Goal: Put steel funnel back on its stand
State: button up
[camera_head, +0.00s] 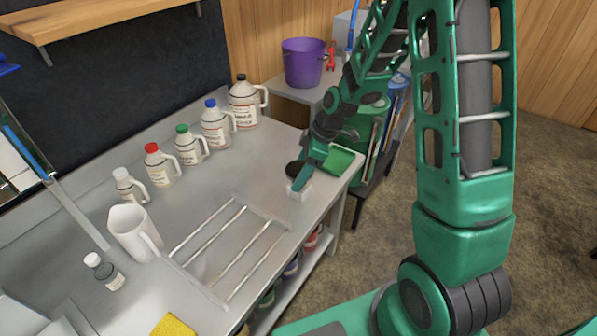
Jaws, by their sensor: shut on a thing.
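My gripper (303,176) is at the far right end of the steel bench, pointing down. It is shut on a small dark round thing (293,168), which I take to be the steel funnel seen at its mouth. Its lower part is hidden by the gripper. A small white block-like piece (299,190) is directly below, on the bench, and may be the funnel's stand. I cannot tell whether the funnel touches it.
A row of capped jugs (216,127) lines the back. A white pitcher (132,233), a small bottle (103,271) and a bar rack (228,250) are left. A purple bucket (303,63) stands behind.

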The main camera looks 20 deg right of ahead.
jog(key=shift+f, duration=0.45)
dwell(0.6)
jog(key=o, duration=1.5)
jog(key=shift+r, duration=0.1)
jog(key=shift+r, duration=3.4)
